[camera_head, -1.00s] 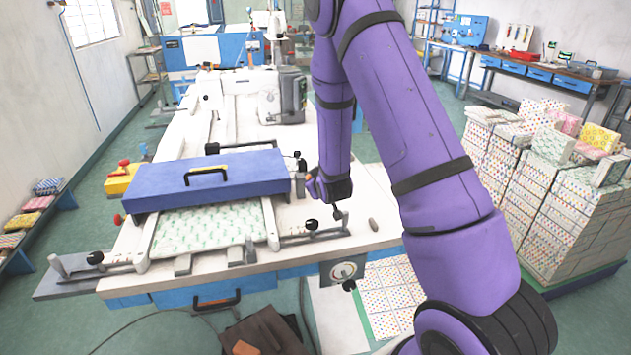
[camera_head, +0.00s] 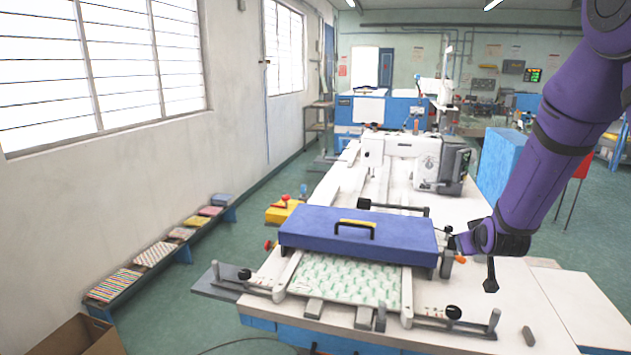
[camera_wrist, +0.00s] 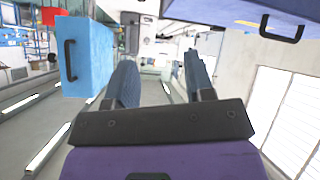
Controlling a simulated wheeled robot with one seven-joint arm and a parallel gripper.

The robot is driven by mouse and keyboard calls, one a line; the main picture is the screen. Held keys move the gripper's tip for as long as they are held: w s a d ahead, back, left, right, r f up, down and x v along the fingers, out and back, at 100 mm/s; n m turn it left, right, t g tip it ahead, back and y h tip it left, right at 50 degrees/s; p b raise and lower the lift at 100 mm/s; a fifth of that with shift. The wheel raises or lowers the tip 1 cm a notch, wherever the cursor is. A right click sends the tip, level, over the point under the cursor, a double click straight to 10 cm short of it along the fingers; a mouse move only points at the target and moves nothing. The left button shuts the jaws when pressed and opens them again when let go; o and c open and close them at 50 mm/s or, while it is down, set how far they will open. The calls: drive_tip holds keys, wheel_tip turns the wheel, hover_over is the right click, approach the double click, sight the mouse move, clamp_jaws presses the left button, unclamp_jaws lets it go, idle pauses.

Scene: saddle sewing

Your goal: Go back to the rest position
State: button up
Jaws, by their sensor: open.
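My gripper (camera_wrist: 158,78) is open in the wrist view, with two blue-grey fingers apart and nothing between them. In the head view, my purple arm comes down from the upper right, and my gripper (camera_head: 456,241) is at the right end of the blue-violet cover of the sewing station. The fingers are small and partly hidden there, so I cannot tell whether they touch anything. The cover (camera_head: 355,232) has a black and yellow handle and lies over a green-patterned white panel (camera_head: 345,280). Its handle side also shows at the top right of the wrist view (camera_wrist: 262,12).
The white table (camera_head: 480,290) carries a sewing head (camera_head: 425,160) behind the cover. A blue cabinet (camera_head: 500,165) stands behind the table at right. A low bench (camera_head: 175,255) with folded pieces runs along the left wall.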

drive_tip(key=s+a+r+g+y, duration=0.1)
drive_tip(key=s+a+r, duration=0.2)
drive_tip(key=s+r, duration=0.45)
drive_tip(key=s+a+r+g+y, duration=0.1)
drive_tip(key=s+a+r+g, duration=0.15)
drive_tip(key=s+r, duration=0.5)
drive_tip(key=s+a+r+g, duration=0.1)
drive_tip(key=s+r, duration=0.2)
drive_tip(key=s, duration=0.7)
drive_tip(key=s+a+r+m+g, duration=0.1)
drive_tip(key=s+a+r, duration=0.1)
drive_tip(key=s, duration=0.8)
drive_tip(key=shift+a+r, duration=0.2)
drive_tip(key=shift+r, duration=0.3)
